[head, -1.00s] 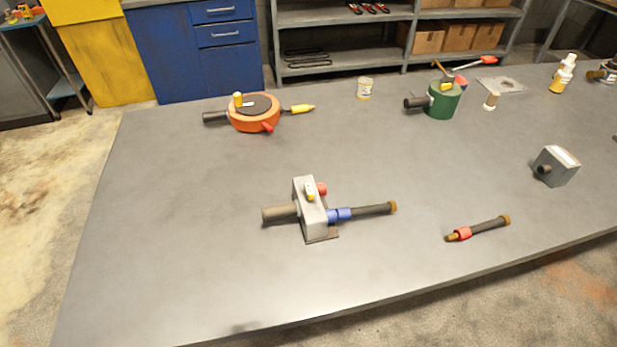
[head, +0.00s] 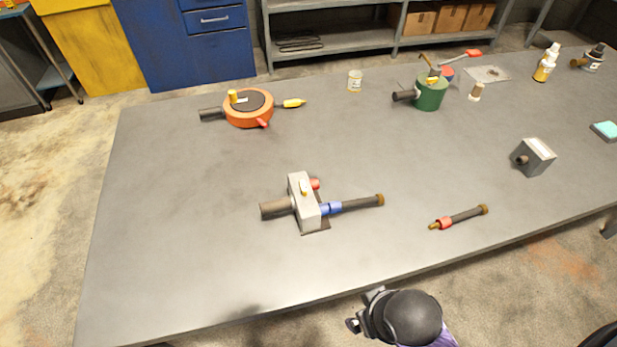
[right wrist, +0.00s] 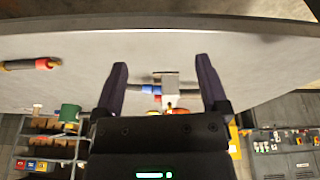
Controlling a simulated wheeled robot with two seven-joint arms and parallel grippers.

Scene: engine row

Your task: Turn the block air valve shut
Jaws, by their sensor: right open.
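The grey block (head: 305,212) stands on the table left of centre. A small yellow valve handle (head: 304,188) sits on its upper face, and a red part (head: 314,184) sticks out behind. A dark pipe stub leaves its left side, and a hose with a blue collar (head: 331,208) leaves its right side. My right gripper (head: 362,309) is at the table's front edge, apart from the block and nearer to me. In the right wrist view my right gripper (right wrist: 161,62) is open and empty, with the block (right wrist: 170,79) small beyond the fingers. My left gripper is not in view.
A loose hose with a red collar (head: 460,217) lies right of the block. An orange round unit (head: 249,114) and a green canister (head: 431,95) stand farther back. A grey box (head: 534,157) stands at the right. The table around the block is clear.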

